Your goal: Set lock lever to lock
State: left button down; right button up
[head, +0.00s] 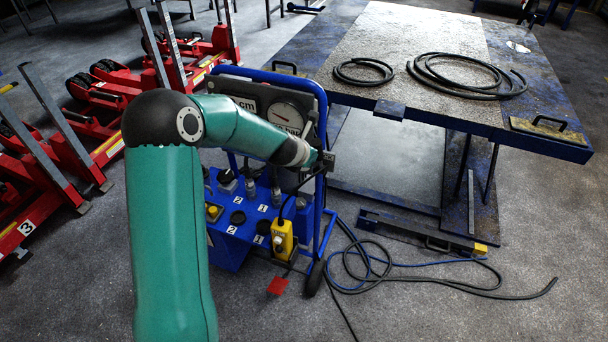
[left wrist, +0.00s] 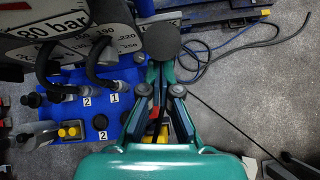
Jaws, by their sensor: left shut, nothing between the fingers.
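My left gripper (head: 328,160) is at the upper right side of the blue trolley frame (head: 322,208), close to the frame's edge. In the left wrist view its two fingers (left wrist: 162,70) are together with nothing held, and a dark round part shows at their tips. The blue control unit (head: 232,238) carries black levers and knobs with labels 1 and 2. I cannot tell for sure which part is the lock lever. A red flat piece (head: 278,286) sits low in front of the trolley; a small red part (left wrist: 151,109) shows beside the fingers. My right gripper is out of view.
A gauge panel (head: 287,116) tops the trolley. A yellow box (head: 283,238) hangs in front. A blue lift table (head: 555,143) with coiled hoses (head: 466,76) stands behind. Loose cables (head: 372,284) lie on the floor at right. Red jacks (head: 106,96) stand at left.

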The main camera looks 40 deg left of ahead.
pick_arm(q)
jog(key=s+f+p+v, duration=0.1)
jog(key=p+v, duration=0.1)
jog(key=v, duration=0.9)
jog(key=shift+s, duration=0.15)
